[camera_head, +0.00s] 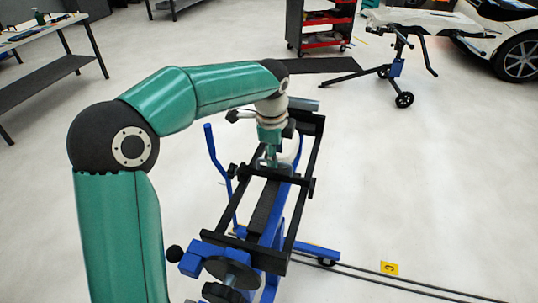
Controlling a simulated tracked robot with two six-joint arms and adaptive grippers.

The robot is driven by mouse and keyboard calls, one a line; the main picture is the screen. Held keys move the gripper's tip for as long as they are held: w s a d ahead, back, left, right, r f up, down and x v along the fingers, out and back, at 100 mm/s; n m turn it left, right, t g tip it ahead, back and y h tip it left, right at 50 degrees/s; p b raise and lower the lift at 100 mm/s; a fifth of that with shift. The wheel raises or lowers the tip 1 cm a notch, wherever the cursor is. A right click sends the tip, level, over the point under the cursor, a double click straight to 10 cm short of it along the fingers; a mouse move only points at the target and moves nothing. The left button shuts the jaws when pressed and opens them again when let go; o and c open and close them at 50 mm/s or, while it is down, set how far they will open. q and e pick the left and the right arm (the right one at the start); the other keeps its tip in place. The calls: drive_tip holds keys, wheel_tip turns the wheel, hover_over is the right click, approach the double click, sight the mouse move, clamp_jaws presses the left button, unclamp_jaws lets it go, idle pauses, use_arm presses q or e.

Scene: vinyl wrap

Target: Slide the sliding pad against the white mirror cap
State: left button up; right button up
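My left gripper (270,160) points down over the far half of a blue and black stand (262,210). A rounded white piece, which looks like the white mirror cap (297,149), shows just right of the gripper and is partly hidden by it. I cannot tell whether the gripper touches it. The fingers are small and dark here, so I cannot tell whether they are open or shut. I cannot make out the sliding pad; it may be hidden at the gripper. My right gripper is not in view.
The stand has black rails, blue arms and a round black knob (174,253). A workbench (45,42) is at upper left. A red and black tool cart (322,42), a wheeled stand with a white panel (425,20) and a car wheel (521,58) are at the back. Floor at right is mostly clear.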

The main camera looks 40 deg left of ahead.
use_arm(q)
wheel_tip(320, 180, up, 10)
drive_tip(key=s, duration=0.2)
drive_tip(key=shift+d+f, duration=0.2)
drive_tip(key=shift+d, duration=0.1)
